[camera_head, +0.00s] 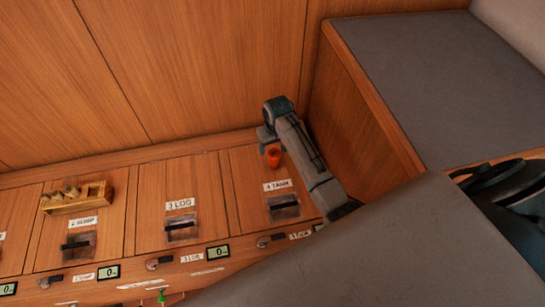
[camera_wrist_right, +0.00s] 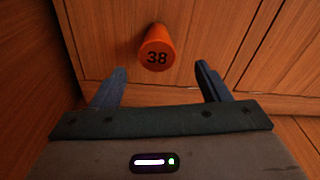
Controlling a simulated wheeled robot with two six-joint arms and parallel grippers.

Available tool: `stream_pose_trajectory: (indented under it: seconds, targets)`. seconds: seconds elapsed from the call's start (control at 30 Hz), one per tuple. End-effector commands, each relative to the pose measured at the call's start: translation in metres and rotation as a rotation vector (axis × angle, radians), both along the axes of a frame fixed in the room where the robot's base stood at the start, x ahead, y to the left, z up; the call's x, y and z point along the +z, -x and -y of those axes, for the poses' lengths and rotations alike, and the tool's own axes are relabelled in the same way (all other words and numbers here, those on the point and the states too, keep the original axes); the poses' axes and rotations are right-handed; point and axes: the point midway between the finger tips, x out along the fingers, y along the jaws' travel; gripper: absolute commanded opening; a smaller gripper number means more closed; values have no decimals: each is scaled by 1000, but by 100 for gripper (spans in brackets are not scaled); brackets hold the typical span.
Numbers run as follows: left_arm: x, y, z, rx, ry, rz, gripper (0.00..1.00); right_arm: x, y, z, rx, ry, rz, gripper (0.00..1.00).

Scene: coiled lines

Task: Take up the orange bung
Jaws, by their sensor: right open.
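The orange bung (camera_head: 273,154) is a small cylinder on the wooden panel marked "4 TAUM" or similar, close to my right gripper (camera_head: 266,138). In the right wrist view the bung (camera_wrist_right: 157,48) shows a round end marked 38. It stands beyond and between the two dark fingers of my right gripper (camera_wrist_right: 162,68), apart from both, with clear gaps on each side. The right gripper is open and empty. My left gripper is not in view.
A wooden rack (camera_head: 77,198) with several pegs stands at the left. Labelled panels have dark slots (camera_head: 182,227) and small displays (camera_head: 217,251). A grey-topped wooden box (camera_head: 440,80) rises close on the right. A wooden wall stands behind.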

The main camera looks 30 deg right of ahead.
Motion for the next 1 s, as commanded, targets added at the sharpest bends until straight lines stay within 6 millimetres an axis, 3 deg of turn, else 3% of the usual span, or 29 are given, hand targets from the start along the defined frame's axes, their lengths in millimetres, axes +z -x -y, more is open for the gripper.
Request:
stream_pose_trajectory:
  seconds: [0.27, 0.53, 0.87, 1.0]
  targets:
    - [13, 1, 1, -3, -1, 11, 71, -26, -3, 1, 0, 0, 0, 69]
    - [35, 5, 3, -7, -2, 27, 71, -65, -6, 4, 1, 0, 0, 69]
    - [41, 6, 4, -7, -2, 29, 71, -70, -6, 4, 1, 0, 1, 69]
    - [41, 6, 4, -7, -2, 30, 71, -70, -6, 4, 1, 0, 1, 42]
